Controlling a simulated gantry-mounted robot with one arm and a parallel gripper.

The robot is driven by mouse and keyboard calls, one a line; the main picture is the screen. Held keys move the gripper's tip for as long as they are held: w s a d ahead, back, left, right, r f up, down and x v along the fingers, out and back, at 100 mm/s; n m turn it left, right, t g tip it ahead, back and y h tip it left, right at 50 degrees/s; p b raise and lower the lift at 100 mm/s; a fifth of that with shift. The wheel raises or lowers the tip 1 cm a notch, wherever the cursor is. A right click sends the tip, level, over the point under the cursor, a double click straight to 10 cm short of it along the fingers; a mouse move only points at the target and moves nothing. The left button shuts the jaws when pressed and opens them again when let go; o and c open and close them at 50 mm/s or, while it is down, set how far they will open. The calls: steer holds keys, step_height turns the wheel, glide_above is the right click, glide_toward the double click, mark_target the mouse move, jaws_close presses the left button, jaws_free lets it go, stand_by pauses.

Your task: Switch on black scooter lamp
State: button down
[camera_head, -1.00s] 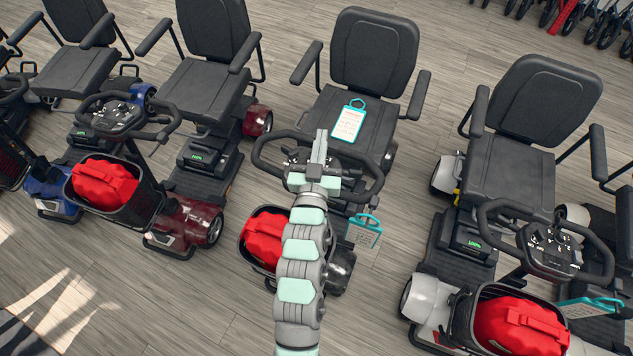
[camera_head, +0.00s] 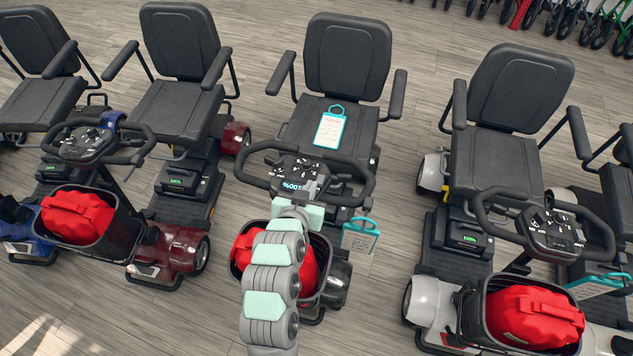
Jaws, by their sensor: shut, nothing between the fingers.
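The black scooter (camera_head: 338,284) stands in the middle of the row, with its black front shell partly behind my arm. Its looped handlebar (camera_head: 350,165) surrounds a dark control console (camera_head: 290,168) with small white markings. A cyan "100%" readout glows on the console, upside down in this view. My arm reaches up from the bottom over the red bag (camera_head: 310,270) in the front basket. Its wrist ends just below the console. My gripper's fingers are hidden behind the wrist. The scooter's front lamp cannot be made out.
A dark red scooter (camera_head: 182,247) stands close at left, a white one (camera_head: 428,302) at right. Open floor (camera_head: 385,300) lies between.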

steer(key=shift+w, duration=0.1)
glide_above(320, 179)
steer(key=s, duration=0.2)
steer(key=f, duration=0.2)
steer(key=f+p, duration=0.1)
steer(key=f, duration=0.1)
steer(key=shift+a+f, duration=0.2)
steer(key=shift+f, duration=0.1)
steer(key=f, duration=0.1)
steer(key=s+f, duration=0.1)
steer(key=f, duration=0.1)
steer(key=shift+a+f, duration=0.15)
steer(key=shift+f, duration=0.5)
